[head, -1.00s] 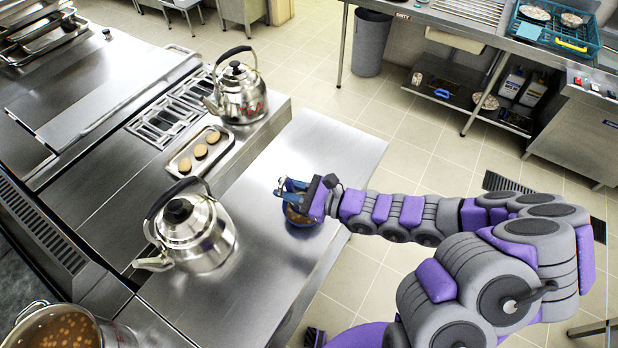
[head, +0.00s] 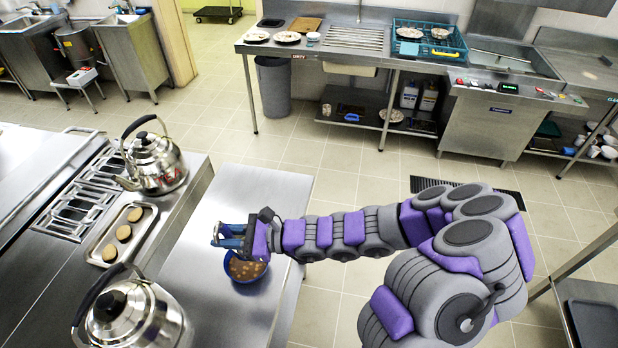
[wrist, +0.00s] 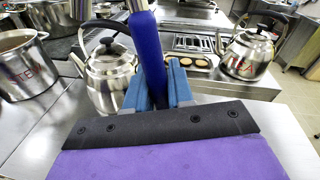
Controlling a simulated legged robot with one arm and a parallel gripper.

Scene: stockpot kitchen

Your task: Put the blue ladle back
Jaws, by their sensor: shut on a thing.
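My gripper (head: 222,236) is over the steel counter (head: 190,320), near its right edge in the head view. In the wrist view, a thick dark-blue handle (wrist: 144,42) stands upright, tilted slightly, between my two light-blue fingers (wrist: 166,86); I take it to be the blue ladle, held by my gripper. Its top is cut off by the picture edge and its lower end is hidden behind the gripper. In the head view the handle is hard to make out. A blue bowl (head: 233,278) with brown soup shows just below my gripper; I cannot tell whether it touches the ladle.
Two steel kettles (head: 153,165) (head: 140,318) stand left of the gripper, with a tray of round patties (head: 100,258) between them. A stockpot (wrist: 22,70) stands at the wrist view's left. The counter's far end is clear. A sink counter (head: 300,50) lies across the floor.

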